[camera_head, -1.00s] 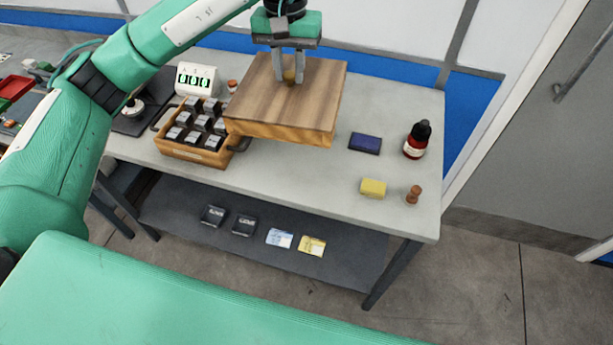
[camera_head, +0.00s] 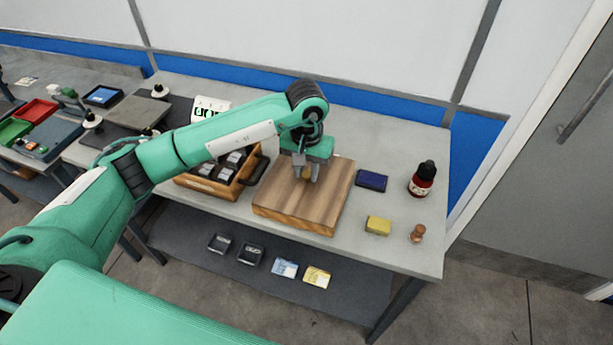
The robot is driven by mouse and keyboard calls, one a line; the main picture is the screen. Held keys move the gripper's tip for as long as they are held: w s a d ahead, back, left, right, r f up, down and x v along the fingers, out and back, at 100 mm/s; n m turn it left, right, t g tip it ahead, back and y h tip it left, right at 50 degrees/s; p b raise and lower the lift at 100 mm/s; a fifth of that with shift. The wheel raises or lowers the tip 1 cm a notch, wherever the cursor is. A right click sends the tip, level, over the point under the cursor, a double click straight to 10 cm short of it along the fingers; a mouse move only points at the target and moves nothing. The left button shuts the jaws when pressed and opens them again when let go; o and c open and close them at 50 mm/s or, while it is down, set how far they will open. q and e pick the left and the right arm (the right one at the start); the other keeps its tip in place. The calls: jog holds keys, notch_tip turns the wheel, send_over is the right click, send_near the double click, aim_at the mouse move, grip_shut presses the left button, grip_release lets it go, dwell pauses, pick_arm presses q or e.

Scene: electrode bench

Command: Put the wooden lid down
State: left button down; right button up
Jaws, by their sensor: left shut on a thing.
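The wooden lid (camera_head: 328,206) is a square brown striped board with a small knob, partly hidden by the fingers. It appears level and on or just above the grey bench top (camera_head: 395,256), near the front edge; I cannot tell whether it touches. My left gripper (camera_head: 306,175) is over the lid and shut on its knob. My right gripper is not in view.
The wooden box (camera_head: 216,187) with dark blocks stands left of the lid, partly behind my arm. To the right are a blue-black pad (camera_head: 372,180), a yellow block (camera_head: 378,225), a brown stamp-like piece (camera_head: 417,234) and a dark red bottle (camera_head: 422,180).

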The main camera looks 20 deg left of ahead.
aim_at(307, 173)
pick_arm(q)
notch_tip(307, 173, down, 4)
jog(key=shift+r+p, duration=0.15)
jog(key=shift+p, duration=0.35)
jog(key=shift+f, duration=0.25)
jog(key=c, duration=1.2)
grip_release()
jog(key=shift+r, duration=0.1)
